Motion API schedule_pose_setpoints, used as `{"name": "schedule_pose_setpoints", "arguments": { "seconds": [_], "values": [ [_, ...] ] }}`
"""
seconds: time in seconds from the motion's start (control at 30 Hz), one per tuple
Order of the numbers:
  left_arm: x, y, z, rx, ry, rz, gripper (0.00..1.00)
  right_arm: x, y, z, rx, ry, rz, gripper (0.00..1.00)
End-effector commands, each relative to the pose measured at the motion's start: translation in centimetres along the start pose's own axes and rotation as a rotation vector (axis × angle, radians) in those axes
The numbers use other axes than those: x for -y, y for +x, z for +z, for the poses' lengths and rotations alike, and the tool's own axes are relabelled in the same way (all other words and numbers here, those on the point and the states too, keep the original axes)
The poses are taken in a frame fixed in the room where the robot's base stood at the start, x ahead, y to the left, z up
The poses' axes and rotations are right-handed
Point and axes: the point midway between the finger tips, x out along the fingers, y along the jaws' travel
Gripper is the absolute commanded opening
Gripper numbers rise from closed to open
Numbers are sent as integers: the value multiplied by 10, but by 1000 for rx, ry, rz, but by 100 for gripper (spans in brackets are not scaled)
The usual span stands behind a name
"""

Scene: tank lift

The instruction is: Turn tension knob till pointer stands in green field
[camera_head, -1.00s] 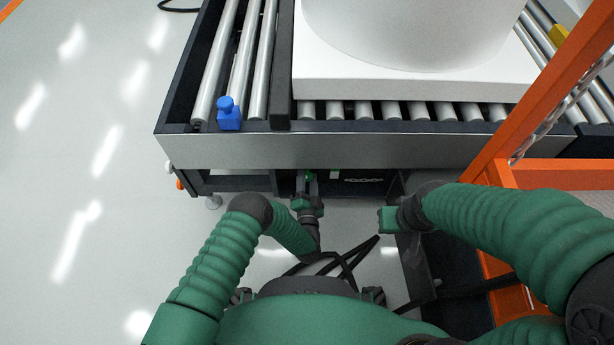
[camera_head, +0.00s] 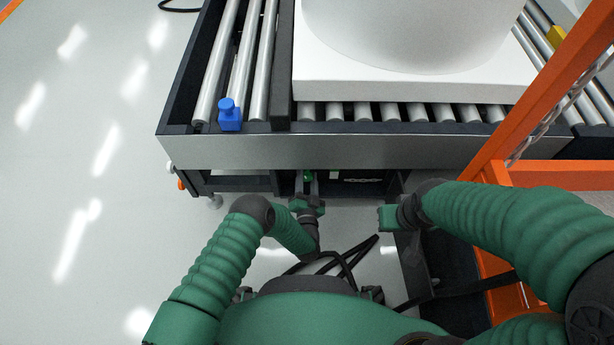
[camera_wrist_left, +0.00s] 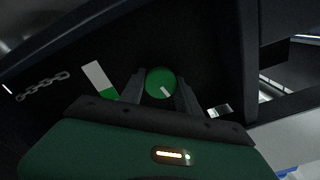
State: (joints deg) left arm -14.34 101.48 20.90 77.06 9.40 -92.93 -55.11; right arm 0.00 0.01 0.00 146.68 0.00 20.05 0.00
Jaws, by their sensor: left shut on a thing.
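The tension knob (camera_wrist_left: 161,82) is round and green with a short white mark pointing to its lower right in the left wrist view. It also shows as a small green spot (camera_head: 309,177) under the conveyor edge in the head view. My left gripper (camera_head: 308,184) is shut on the knob, one dark finger on each side (camera_wrist_left: 160,92). A white and green strip (camera_wrist_left: 100,80) is left of the knob, white above and green below. I cannot make out a pointer on it. My right gripper (camera_head: 386,218) hangs apart from the conveyor; its jaw opening is not clear.
The roller conveyor (camera_head: 350,150) lies above the knob and carries a white block (camera_head: 410,85). A blue object (camera_head: 230,116) sits at its left. A chain (camera_wrist_left: 42,86) hangs left of the strip. An orange frame (camera_head: 555,90) stands right. Black cables (camera_head: 345,262) lie below.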

Motion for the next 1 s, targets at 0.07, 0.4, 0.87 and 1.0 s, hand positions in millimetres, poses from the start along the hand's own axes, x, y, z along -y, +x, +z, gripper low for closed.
{"name": "schedule_pose_setpoints", "arguments": {
  "seconds": [0.07, 0.4, 0.87, 1.0],
  "values": [
    [-2, -2, -1, 2, -67, 8, 0, 0, -5, -1, 0, 0, 0, 0],
    [-1, -2, 0, 4, -392, 7, 0, 0, -15, -4, 0, 0, 0, 0],
    [-1, -3, 2, 7, -782, 7, 0, 0, -23, -5, 0, 0, 0, 0],
    [-1, -3, 2, 7, -860, 7, 0, 0, -24, -6, 0, 0, 0, 0]
  ]
}}
